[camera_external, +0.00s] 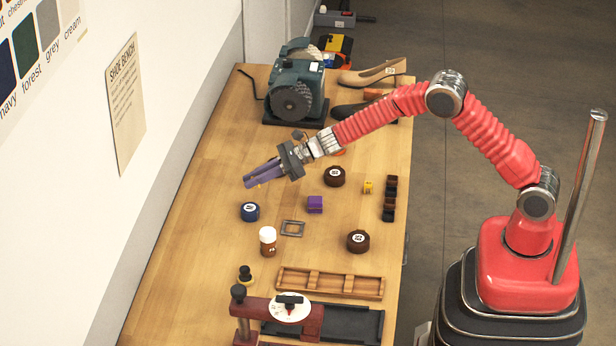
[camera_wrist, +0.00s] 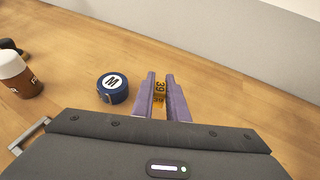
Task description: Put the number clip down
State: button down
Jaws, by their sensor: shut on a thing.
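My gripper (camera_external: 262,175) reaches over the left part of the wooden bench, with its purple fingers angled down. In the wrist view the fingers (camera_wrist: 161,92) are closed around a small orange-yellow number clip (camera_wrist: 160,90) marked 39. I cannot tell exactly how far the clip is above the wood. A similar yellow clip (camera_external: 368,187) stands on the bench further right.
A blue tin (camera_external: 250,212) marked M lies near the gripper; it also shows in the wrist view (camera_wrist: 112,88). A purple block (camera_external: 315,204), a square frame (camera_external: 292,228), a brown bottle (camera_external: 268,242) and two dark round tins are nearby. Bare wood (camera_wrist: 225,80) lies right of the fingers.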

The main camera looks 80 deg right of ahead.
aim_at(256, 197)
jog(key=shift+f, duration=1.9)
jog(key=c, duration=1.7)
grip_release()
jog(key=shift+c, duration=0.2)
jog(key=shift+s+d+r, duration=0.25)
jog(key=shift+s+r, duration=0.05)
jog(key=shift+s, duration=0.2)
jog(key=v, duration=1.1)
jog(key=shift+w, duration=0.1)
jog(key=shift+f, duration=0.1)
